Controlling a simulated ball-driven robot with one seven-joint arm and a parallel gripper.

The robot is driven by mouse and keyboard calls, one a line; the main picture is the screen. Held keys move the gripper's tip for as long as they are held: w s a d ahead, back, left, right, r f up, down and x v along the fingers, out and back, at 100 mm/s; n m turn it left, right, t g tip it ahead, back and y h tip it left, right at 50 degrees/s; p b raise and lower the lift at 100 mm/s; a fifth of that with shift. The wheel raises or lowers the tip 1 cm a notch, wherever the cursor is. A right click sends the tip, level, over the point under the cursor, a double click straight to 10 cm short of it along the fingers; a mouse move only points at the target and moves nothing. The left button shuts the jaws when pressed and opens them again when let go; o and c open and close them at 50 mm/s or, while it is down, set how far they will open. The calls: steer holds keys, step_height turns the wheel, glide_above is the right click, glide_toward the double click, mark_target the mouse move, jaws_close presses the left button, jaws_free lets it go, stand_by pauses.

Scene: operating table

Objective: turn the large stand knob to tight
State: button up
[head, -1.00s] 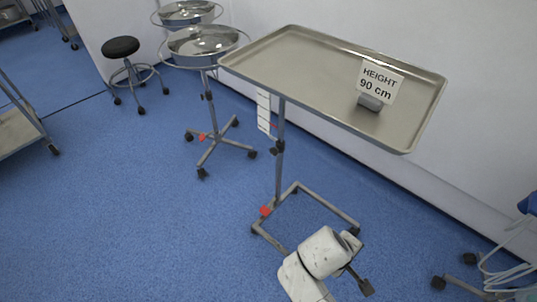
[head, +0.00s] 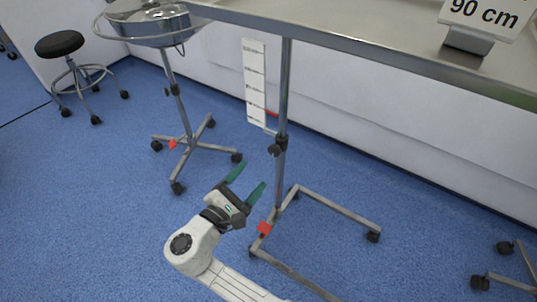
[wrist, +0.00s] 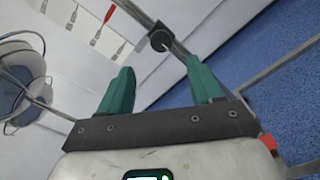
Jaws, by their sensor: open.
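The large stand has a steel post (head: 284,90) under a wide tray (head: 350,42). A black knob (head: 274,150) sits on the collar partway up the post, and it also shows in the wrist view (wrist: 159,40), ahead of and between my fingertips. My gripper (head: 251,180) has green fingers, spread apart and empty. In the head view it is left of the post and a little below the knob, not touching it. Whether the knob is loose or tight cannot be told.
A white scale card (head: 255,82) with a red pointer (head: 271,113) hangs beside the post. The stand's base has a red pedal (head: 264,228). A smaller basin stand (head: 177,100) and a stool (head: 60,44) are at left. A "90 cm" sign (head: 487,14) stands on the tray.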

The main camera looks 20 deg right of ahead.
mark_target(273, 152)
steer(key=b+x, duration=0.2)
steer(key=x, duration=0.6)
steer(key=shift+w+d+f, duration=0.1)
steer(key=shift+d, duration=0.15)
steer(key=shift+b+x, duration=0.4)
steer(key=shift+x, duration=0.45)
steer(key=c, duration=1.1)
